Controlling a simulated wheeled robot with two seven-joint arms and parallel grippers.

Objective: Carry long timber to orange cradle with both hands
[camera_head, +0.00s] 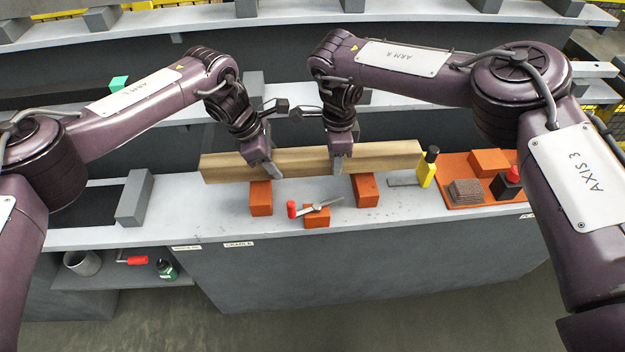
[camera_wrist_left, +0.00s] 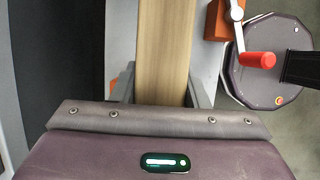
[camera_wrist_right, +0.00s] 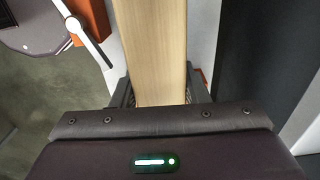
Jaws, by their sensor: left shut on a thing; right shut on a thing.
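A long pale timber (camera_head: 308,161) lies crosswise in the middle of the head view, at the back of the grey bench and behind the orange cradle blocks. The cradle shows as a left orange block (camera_head: 260,198), a right orange block (camera_head: 365,190) and a smaller orange block (camera_head: 317,216) with a red-knobbed lever. My left gripper (camera_head: 270,166) is shut on the timber left of its middle. My right gripper (camera_head: 338,163) is shut on it right of its middle. The timber runs between the fingers in the left wrist view (camera_wrist_left: 163,60) and right wrist view (camera_wrist_right: 155,55). Whether it touches the bench is unclear.
An orange tray (camera_head: 463,165) at the right holds a brown stack, an orange block and a red-topped black item. A yellow bottle-like item (camera_head: 428,168) stands beside it, near the timber's right end. A grey block (camera_head: 134,197) stands at the left. The bench front is mostly clear.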

